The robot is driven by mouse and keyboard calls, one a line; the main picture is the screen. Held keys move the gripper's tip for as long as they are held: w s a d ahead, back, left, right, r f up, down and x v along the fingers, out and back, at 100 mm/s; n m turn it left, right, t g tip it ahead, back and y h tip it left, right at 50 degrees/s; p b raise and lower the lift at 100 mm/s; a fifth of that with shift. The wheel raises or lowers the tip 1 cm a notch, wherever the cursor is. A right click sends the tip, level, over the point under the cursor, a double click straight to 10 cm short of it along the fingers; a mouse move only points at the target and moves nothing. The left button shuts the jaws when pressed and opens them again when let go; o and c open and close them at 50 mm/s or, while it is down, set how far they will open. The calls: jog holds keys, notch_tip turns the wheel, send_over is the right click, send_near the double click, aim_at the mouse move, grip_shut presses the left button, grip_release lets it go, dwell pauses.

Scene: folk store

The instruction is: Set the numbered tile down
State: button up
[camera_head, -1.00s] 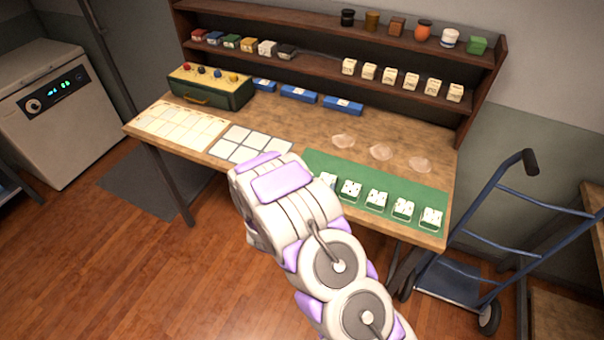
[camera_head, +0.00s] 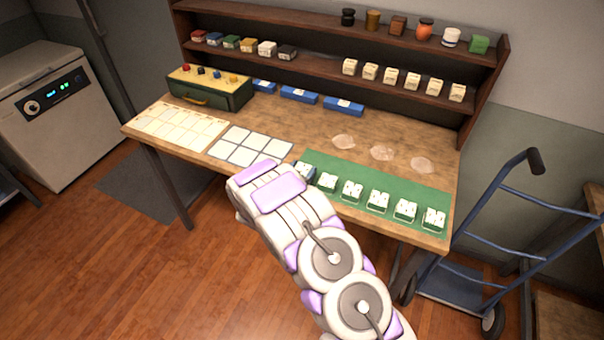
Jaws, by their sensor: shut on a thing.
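White tiles with small dark marks stand in a row along the front of the green mat (camera_head: 420,190). The leftmost tile (camera_head: 303,168) shows just beside my arm, with a bluish side. The tile at the row's right end (camera_head: 434,219) is in clear view. I cannot read any number on them. My arm reaches from the lower right toward the table's front edge. Its white and purple end covers the jaws and anything in them, so no held tile shows.
The wooden table (camera_head: 300,128) carries a cream grid sheet (camera_head: 176,125), a panel of pale squares (camera_head: 250,146), a green box (camera_head: 208,95) and blue trays (camera_head: 298,95). Clear discs (camera_head: 382,153) lie behind the mat. A shelf (camera_head: 325,65) holds small blocks. A blue hand truck (camera_head: 490,235) stands right.

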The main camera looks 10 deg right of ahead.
jog(key=shift+f, duration=0.45)
jog(key=shift+f, duration=0.1)
jog(key=o, duration=1.2)
jog(key=shift+c, duration=0.2)
jog(key=shift+f+b, duration=0.2)
jog(key=shift+b, duration=0.25)
jog(key=p+v, duration=0.4)
jog(key=v, duration=1.3)
jog(key=shift+a+r, duration=0.3)
jog(key=shift+a, duration=0.1)
jog(key=shift+w, duration=0.15)
